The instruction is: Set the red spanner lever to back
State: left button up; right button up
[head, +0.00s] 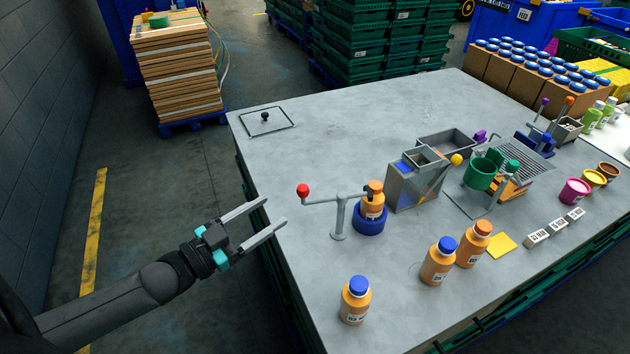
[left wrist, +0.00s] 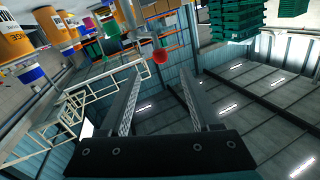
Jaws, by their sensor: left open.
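The red spanner lever (head: 303,190) has a red ball at its left end. Its grey arm runs right from the ball over an upright post (head: 339,220) to the cap of an orange bottle (head: 373,205) that stands in a blue holder (head: 369,220). My left gripper (head: 275,214) is open and empty, just left of the table edge, left of and nearer than the red ball. The two are apart. In the left wrist view the red ball (left wrist: 160,56) shows beyond the spread fingers (left wrist: 160,76). My right gripper is not in view.
Orange bottles with blue caps (head: 355,300) stand along the near table (head: 300,150). A grey metal box (head: 415,185) with a yellow knob stands right of the holder. The tabletop behind the lever is clear.

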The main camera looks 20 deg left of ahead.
aim_at(308, 188)
pick_arm(q)
jog(key=x, duration=1.3)
jog(key=shift+w+b, duration=0.1)
jog(key=shift+b, duration=0.2)
grip_shut()
dwell(1.1)
